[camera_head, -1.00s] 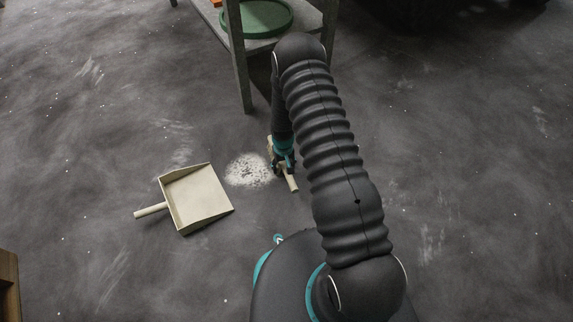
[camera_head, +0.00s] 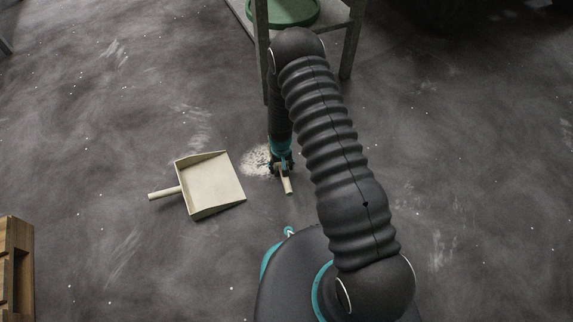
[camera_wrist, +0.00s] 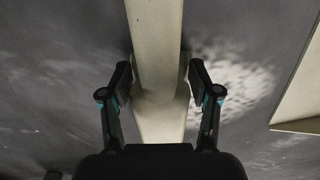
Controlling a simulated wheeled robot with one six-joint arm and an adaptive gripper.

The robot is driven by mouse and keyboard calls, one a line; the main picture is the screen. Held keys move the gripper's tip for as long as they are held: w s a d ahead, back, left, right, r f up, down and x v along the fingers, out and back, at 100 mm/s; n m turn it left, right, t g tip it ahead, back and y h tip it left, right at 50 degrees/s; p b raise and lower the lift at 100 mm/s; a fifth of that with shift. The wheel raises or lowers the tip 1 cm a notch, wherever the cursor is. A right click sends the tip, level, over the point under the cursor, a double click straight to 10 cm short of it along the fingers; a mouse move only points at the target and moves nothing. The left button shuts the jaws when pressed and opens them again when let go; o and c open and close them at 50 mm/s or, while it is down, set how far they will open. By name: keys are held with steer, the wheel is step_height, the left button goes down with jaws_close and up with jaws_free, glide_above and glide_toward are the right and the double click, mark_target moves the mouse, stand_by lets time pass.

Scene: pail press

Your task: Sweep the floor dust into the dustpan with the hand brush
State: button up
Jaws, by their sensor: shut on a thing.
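The cream dustpan (camera_head: 213,184) lies on the floor at left centre in the head view, its handle pointing left. Part of it also shows at the right edge of the wrist view (camera_wrist: 303,100). The pale dust patch (camera_head: 256,160) is on the floor to the right of the pan, partly hidden behind my gripper; it shows right of the brush in the wrist view (camera_wrist: 240,82). My gripper (camera_head: 281,168) is low over the floor at the dust's right edge. It is shut on the cream hand brush (camera_head: 287,185), whose body fills the middle of the wrist view (camera_wrist: 155,70). The bristles are not visible.
A grey table (camera_head: 346,45) with a green round tray (camera_head: 284,10) stands behind my arm, one leg close to it. A wooden crate-like thing (camera_head: 17,265) is at the lower left. The floor around the dustpan is otherwise open.

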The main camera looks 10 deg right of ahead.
steer(key=shift+s+a+b, duration=0.3)
steer(key=shift+s+a, duration=0.4)
steer(key=shift+a, duration=1.5)
steer(key=shift+s+a+b, duration=0.25)
steer(key=shift+s+a, duration=0.5)
steer(key=shift+a, duration=1.5)
steer(key=shift+s+a+b, duration=0.3)
steer(key=shift+s+a, duration=0.4)
steer(key=shift+a, duration=1.5)
steer(key=shift+r, duration=0.15)
steer(key=shift+r+p, duration=1)
steer(key=shift+r, duration=0.9)
steer(key=b, duration=0.2)
glide_above(302, 163)
steer(key=shift+f, duration=2)
